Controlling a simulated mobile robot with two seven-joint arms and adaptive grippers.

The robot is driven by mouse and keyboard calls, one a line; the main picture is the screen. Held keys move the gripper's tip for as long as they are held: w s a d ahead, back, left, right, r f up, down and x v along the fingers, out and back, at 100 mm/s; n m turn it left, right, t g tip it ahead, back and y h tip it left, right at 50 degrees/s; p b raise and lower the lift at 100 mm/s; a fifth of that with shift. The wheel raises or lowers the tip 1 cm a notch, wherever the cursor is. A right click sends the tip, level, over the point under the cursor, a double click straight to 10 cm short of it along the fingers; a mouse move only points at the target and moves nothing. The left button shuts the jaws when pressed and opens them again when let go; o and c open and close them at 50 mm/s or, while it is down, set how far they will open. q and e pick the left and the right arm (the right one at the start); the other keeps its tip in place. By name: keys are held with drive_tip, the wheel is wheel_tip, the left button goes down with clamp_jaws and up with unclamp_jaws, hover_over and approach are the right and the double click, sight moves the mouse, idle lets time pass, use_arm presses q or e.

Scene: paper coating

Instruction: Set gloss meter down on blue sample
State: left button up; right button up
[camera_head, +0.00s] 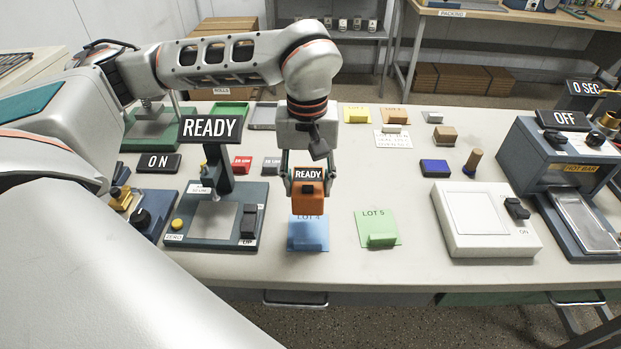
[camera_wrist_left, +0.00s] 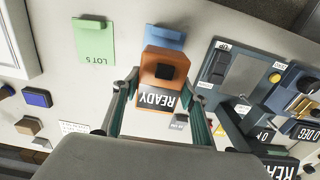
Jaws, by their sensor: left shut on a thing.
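The gloss meter (camera_head: 308,200) is an orange block with a black READY display on top. My left gripper (camera_head: 308,185) points down and is shut on it, one finger on each side. The blue sample (camera_head: 306,242), labelled LOT 4, lies on the table just below the meter in the head view. A blue block stands on the sample's front part. The meter hides part of the label. In the left wrist view the gloss meter (camera_wrist_left: 163,62) sits between the fingers and overlaps the blue sample (camera_wrist_left: 166,37). Whether it touches the sample I cannot tell. My right gripper is out of view.
A green LOT 5 sample (camera_head: 377,222) with a green block lies to the right. A thickness gauge (camera_head: 212,220) with a READY sign stands to the left. A white device (camera_head: 480,222) and the hot bar machine (camera_head: 565,165) stand further right. The table (camera_head: 350,270) is bare in front.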

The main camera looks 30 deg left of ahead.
use_arm(q)
drive_tip(key=shift+f+b, duration=0.65)
drive_tip(key=shift+f, duration=0.25)
wheel_tip(320, 180, down, 3)
drive_tip(key=shift+f+b, duration=0.1)
drive_tip(key=shift+b, duration=1.1)
drive_tip(key=shift+f+b, duration=0.6)
drive_tip(key=shift+f, duration=0.9)
drive_tip(key=shift+f+b, duration=0.2)
drive_tip(key=shift+b, duration=0.1)
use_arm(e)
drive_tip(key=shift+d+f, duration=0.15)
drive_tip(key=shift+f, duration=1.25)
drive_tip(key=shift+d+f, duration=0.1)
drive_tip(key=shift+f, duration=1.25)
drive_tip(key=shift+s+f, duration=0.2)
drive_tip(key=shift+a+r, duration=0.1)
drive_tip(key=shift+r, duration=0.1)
use_arm(q)
drive_tip(key=o, duration=1.4)
drive_tip(key=shift+o, duration=0.2)
